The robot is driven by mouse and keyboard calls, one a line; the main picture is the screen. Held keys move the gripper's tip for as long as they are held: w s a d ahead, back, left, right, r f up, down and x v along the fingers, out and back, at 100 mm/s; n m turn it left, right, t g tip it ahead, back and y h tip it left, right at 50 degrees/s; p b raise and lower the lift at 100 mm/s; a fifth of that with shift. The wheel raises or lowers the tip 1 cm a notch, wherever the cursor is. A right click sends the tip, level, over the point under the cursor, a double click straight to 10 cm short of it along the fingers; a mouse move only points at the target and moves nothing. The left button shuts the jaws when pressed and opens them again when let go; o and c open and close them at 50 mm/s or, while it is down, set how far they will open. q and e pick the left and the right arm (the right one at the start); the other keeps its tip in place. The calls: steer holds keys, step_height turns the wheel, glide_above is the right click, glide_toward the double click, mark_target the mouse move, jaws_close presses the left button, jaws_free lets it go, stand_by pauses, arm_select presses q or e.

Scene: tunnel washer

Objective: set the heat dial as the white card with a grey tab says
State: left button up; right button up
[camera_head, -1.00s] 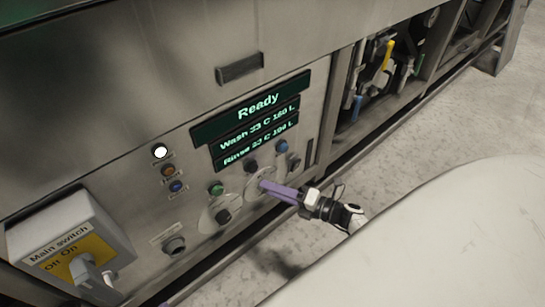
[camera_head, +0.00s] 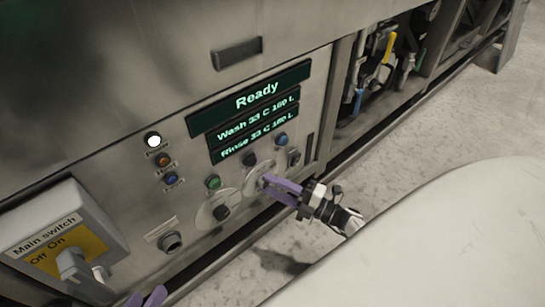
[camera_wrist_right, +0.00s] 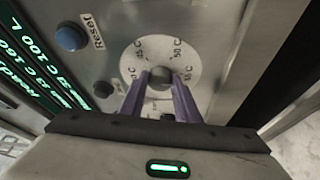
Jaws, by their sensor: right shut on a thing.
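The heat dial has a pale round plate with C marks, seen in the right wrist view (camera_wrist_right: 188,56) and the head view (camera_head: 251,187). Its grey knob (camera_wrist_right: 160,77) sits between the purple fingers of my right gripper (camera_wrist_right: 161,85). That gripper (camera_head: 268,181) is shut on the knob; the knob's pointer direction is hard to read. The panel display (camera_head: 250,108) reads "Ready", with wash and rinse lines that look like 33 C. My left gripper (camera_head: 146,297) shows only purple fingertips at the bottom edge. I see no white card with a grey tab.
A second dial (camera_head: 204,217) is lower left of the heat dial. Buttons sit nearby, including blue Reset (camera_wrist_right: 71,37) and green (camera_head: 213,182). The main switch box (camera_head: 95,220) stands out at left. An open bay with pipes (camera_head: 385,60) is at right.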

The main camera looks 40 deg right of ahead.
steer(key=o, duration=1)
steer(key=shift+o, duration=0.2)
steer(key=shift+s, duration=0.1)
steer(key=shift+s+d, duration=0.15)
steer(key=shift+s, duration=0.1)
arm_select(q)
steer(key=shift+a+f+y+p, duration=0.3)
steer(key=shift+a+f+p, duration=0.1)
steer(key=shift+f+p, duration=0.25)
arm_select(e)
steer(key=r+v, duration=0.1)
steer(key=v, duration=0.8)
steer(key=shift+s+f, duration=0.3)
steer(key=shift+f, duration=0.25)
arm_select(q)
steer(key=shift+r, duration=0.25)
